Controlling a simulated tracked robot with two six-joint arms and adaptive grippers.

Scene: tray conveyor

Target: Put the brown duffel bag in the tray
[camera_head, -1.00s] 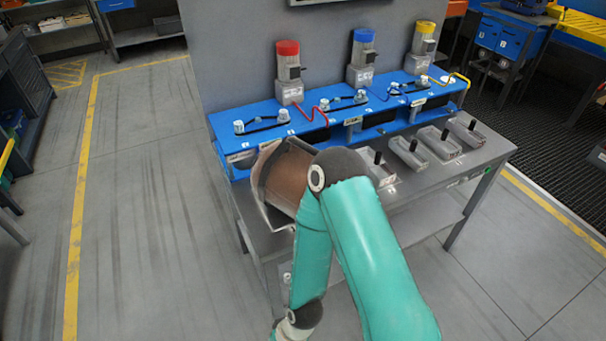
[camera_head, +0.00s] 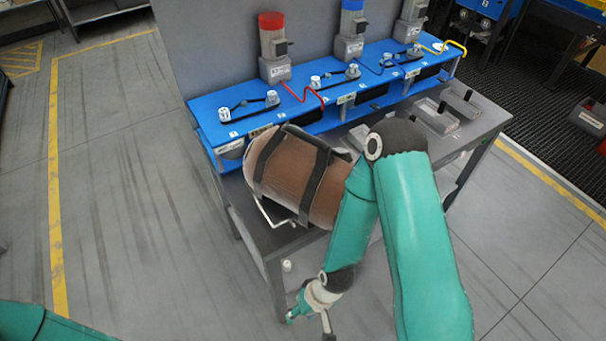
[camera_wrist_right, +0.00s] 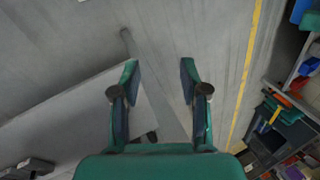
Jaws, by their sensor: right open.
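The brown duffel bag (camera_head: 283,168) with dark straps lies at the left end of the grey table, in front of the blue machine. A thin pale rim (camera_head: 265,213) shows below its front edge. It looks like part of the tray, but the bag covers most of it and I cannot tell how the bag sits in it. My right gripper (camera_head: 308,316) is low in front of the table, apart from the bag. In the right wrist view (camera_wrist_right: 160,72) its fingers are open and empty. My left gripper is out of view.
The blue machine (camera_head: 330,95) with motors runs along the table's back. Grey trays with black handles (camera_head: 437,116) stand at the table's right, partly behind my right arm. A lower shelf lies under the table. The floor at left (camera_head: 130,190) is clear.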

